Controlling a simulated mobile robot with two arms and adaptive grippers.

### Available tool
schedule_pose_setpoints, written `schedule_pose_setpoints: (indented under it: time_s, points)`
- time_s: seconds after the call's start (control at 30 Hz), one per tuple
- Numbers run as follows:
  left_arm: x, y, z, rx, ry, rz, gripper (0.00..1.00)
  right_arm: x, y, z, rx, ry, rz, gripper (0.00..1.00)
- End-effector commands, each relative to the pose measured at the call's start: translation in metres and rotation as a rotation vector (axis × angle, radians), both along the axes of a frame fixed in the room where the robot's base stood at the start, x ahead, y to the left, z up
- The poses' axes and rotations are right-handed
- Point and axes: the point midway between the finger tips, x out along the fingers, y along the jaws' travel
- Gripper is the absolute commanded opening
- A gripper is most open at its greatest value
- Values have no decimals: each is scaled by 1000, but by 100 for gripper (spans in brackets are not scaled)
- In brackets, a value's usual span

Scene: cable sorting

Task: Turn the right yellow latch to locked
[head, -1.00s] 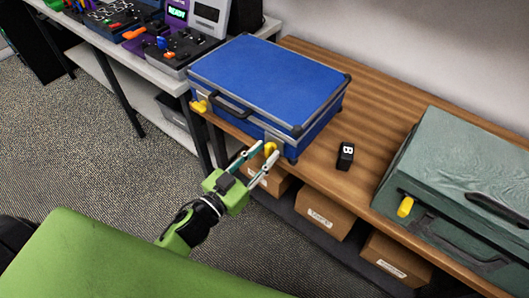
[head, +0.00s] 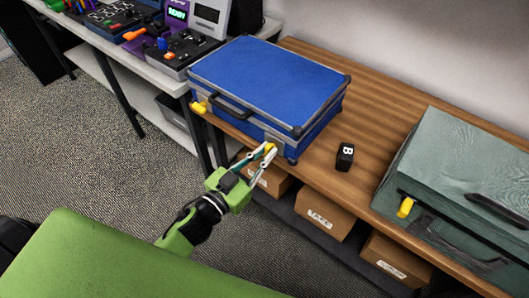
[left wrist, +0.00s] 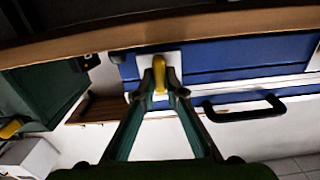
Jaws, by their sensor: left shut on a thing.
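A closed blue case (head: 268,82) with silver edges lies on the wooden bench. Its right yellow latch (head: 271,148) is on the front face near the right corner. My left gripper (head: 265,153) is shut on this latch, with a finger on either side. In the left wrist view the yellow latch (left wrist: 159,74) stands upright in the picture between the fingertips (left wrist: 160,88), in front of a pale plate. The case's left yellow latch (head: 198,107) sticks out at the left front corner. My right gripper is not in view.
A small black block (head: 345,157) marked B stands on the bench (head: 330,183) right of the blue case. A grey-green case (head: 455,160) with a yellow latch (head: 405,207) lies farther right. Cardboard boxes (head: 325,213) sit below the bench. A table with devices (head: 190,45) stands at upper left.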

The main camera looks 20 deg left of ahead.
Motion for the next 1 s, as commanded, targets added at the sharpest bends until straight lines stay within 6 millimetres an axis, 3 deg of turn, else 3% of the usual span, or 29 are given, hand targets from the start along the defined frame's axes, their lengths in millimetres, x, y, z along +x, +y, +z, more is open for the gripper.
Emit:
schedule_pose_setpoints:
  time_s: [1.0]
  points:
    - [-1,-4,-2,838,-304,0,0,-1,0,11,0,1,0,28]
